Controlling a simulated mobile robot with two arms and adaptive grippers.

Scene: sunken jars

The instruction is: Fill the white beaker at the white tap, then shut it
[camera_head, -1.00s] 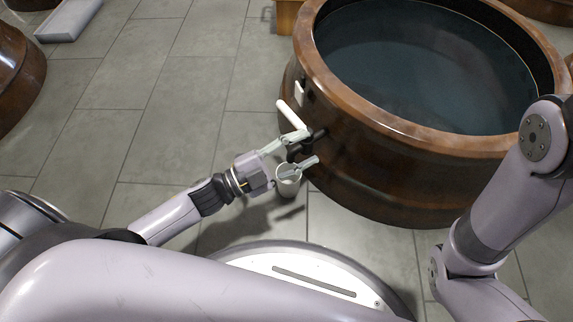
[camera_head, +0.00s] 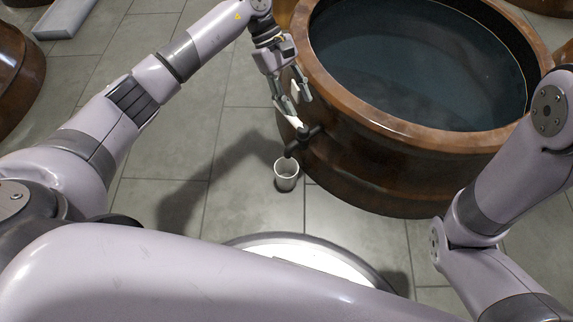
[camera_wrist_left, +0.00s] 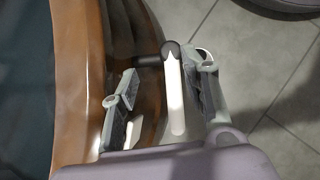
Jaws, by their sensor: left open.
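The white beaker (camera_head: 286,182) stands upright below the tap's dark spout, close to the wall of the round brown vat. Its inside looks pale, and I cannot tell whether it holds water. The tap has a black body (camera_head: 302,141) and a white lever (camera_head: 298,120). My left gripper (camera_head: 294,104) is open at the lever, with one finger on each side of it. In the left wrist view, the lever (camera_wrist_left: 173,95) lies between the open fingers, seemingly nearer the right one. No water stream is visible. My right gripper is out of view.
The large vat (camera_head: 400,180) holds dark liquid and fills the upper right. Its rim is close beside my left gripper. Another brown vat (camera_head: 15,75) stands at the left edge, and a pale slab (camera_head: 65,18) lies at the upper left. Tiled floor left of the beaker is clear.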

